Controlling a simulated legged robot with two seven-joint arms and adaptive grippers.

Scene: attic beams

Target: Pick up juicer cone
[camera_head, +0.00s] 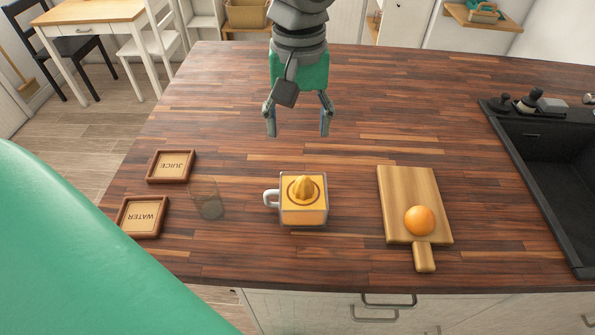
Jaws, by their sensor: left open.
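The juicer cone (303,189) is orange and ribbed, and sits upright on top of a square juicer jug (304,216) with a pale rim and a handle on its left. The jug stands on the dark wooden countertop near its front middle. My left gripper (298,130) comes in from the top of the view with its two fingers apart and nothing between them. In the picture it is above the cone and apart from it; its height over the counter is hard to tell. My right gripper does not show.
An orange (419,220) lies on a wooden cutting board (405,185) right of the jug. A clear glass (207,198) stands to the left, beside trays marked JUICE (171,166) and WATER (142,216). A black sink (548,150) is at the right. The counter behind the jug is clear.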

